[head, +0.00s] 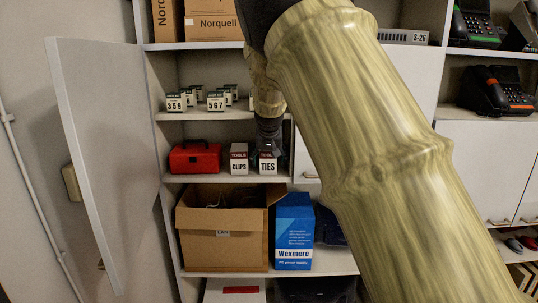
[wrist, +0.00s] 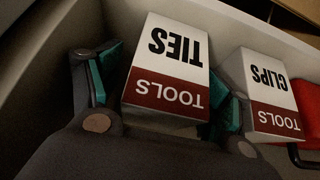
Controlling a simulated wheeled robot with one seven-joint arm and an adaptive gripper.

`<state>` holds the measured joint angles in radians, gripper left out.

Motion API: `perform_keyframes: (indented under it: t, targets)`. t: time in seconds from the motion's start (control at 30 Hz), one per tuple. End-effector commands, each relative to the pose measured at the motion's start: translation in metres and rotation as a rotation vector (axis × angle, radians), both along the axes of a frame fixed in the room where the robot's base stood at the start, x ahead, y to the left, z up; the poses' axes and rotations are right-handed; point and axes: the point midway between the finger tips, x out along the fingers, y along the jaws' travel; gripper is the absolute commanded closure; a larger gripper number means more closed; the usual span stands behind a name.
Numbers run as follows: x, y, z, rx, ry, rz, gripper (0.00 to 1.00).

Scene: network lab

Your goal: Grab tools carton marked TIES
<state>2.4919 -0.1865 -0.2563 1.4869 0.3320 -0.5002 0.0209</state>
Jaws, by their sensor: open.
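The TIES carton (head: 268,164) is a small white box with a dark red TOOLS band, standing on a cabinet shelf right of the matching CLIPS carton (head: 239,160). In the wrist view the TIES carton (wrist: 168,68) appears upside down between the two fingers of my gripper (wrist: 160,95), with the CLIPS carton (wrist: 265,92) just to the right. My gripper is open, one finger on each side of the TIES carton. The right finger sits in the narrow gap between the cartons. Whether the pads touch the carton is unclear. In the head view my gripper (head: 268,147) is at the carton's top.
A red toolbox (head: 195,157) stands left of the cartons on the same shelf. Numbered blocks (head: 200,100) stand on the shelf above. An open cabinet door (head: 100,160) is at left.

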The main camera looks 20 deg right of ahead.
Motion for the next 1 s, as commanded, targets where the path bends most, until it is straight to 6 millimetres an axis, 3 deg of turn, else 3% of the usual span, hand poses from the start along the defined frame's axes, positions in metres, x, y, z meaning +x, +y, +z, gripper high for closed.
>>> perform_keyframes:
  t: [0.4, 0.7, 1.0]
  targets:
    - [0.0025, -0.0006, -0.0046, -0.001, -0.001, -0.001, 0.22]
    - [0.0025, -0.0008, -0.0044, -0.001, -0.001, -0.001, 0.76]
    - [0.0028, -0.0007, -0.0035, -0.001, -0.002, 0.000, 0.77]
